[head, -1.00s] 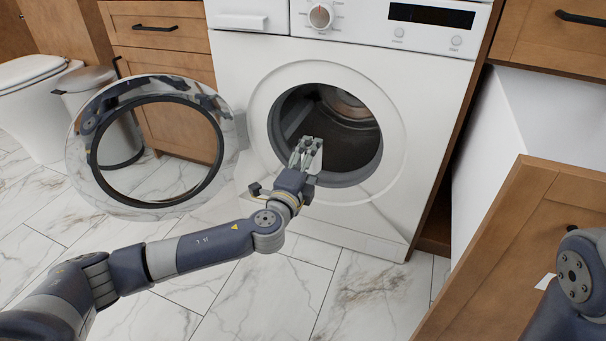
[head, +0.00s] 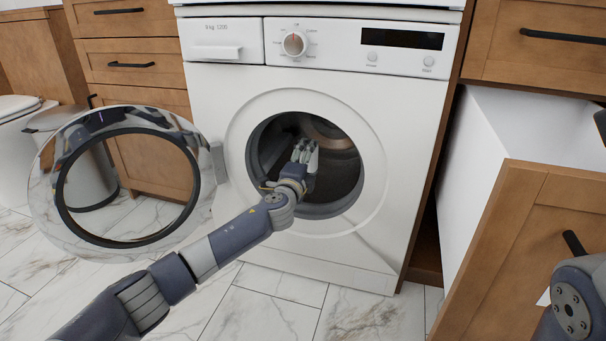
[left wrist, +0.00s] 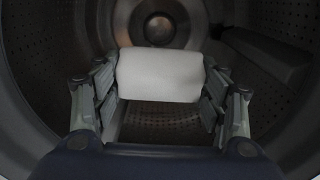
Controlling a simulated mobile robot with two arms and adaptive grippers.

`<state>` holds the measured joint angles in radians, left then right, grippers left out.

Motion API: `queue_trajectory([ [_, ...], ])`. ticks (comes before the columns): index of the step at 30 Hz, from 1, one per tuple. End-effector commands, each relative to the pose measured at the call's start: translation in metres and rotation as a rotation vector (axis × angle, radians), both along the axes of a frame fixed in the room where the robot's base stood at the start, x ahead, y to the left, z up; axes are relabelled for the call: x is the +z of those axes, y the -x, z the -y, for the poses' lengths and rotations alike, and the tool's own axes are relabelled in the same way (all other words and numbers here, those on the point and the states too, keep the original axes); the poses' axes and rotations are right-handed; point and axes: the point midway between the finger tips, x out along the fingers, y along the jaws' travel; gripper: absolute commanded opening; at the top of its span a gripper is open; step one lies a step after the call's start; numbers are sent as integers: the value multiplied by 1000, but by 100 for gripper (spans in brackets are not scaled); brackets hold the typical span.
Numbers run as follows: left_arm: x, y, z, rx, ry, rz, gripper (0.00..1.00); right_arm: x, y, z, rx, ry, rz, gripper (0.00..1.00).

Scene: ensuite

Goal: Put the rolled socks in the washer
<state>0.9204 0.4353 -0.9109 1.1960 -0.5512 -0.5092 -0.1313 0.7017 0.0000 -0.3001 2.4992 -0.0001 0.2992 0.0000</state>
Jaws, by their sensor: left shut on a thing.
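The washer (head: 215,110) stands ahead with its round door (head: 45,190) swung open to the left. My left gripper (head: 306,150) reaches into the door opening in the head view. In the left wrist view my left gripper (left wrist: 160,85) is shut on the white rolled socks (left wrist: 160,75), held between its fingers. The perforated drum (left wrist: 235,75) surrounds them, with its round metal hub behind. The socks are hidden behind the gripper in the head view. Part of my right arm shows at the lower right, but its gripper is not visible.
An open wooden drawer (head: 520,240) juts out to the right of the washer. Wooden cabinets (head: 140,75), a bin (head: 85,165) and a toilet (head: 15,125) are on the left. Marble floor (head: 270,310) is clear in front.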

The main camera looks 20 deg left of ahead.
Motion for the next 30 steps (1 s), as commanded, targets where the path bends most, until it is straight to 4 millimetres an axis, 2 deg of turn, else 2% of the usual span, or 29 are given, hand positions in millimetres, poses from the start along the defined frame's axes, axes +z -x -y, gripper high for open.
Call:
queue_trajectory([
  [6, -4, -32, 2, 1, 1, 1, 43, -24, -1, 0, 0, 0, -2, 30],
  [12, -3, -53, 2, 1, 2, 1, 43, -39, -1, 0, 0, 0, -2, 30],
  [18, -1, -62, 2, 0, 0, 1, 43, -45, -1, 0, 0, 0, -2, 30],
  [27, 0, -63, 3, -1, 0, 0, 43, -45, 0, 0, 0, -1, -1, 30],
  [28, 0, -63, 3, -1, 0, 0, 68, -45, 0, 0, 0, -1, -1, 30],
  [30, 0, -63, 3, 0, 0, 0, 84, -45, 0, 0, 0, -1, 0, 30],
])
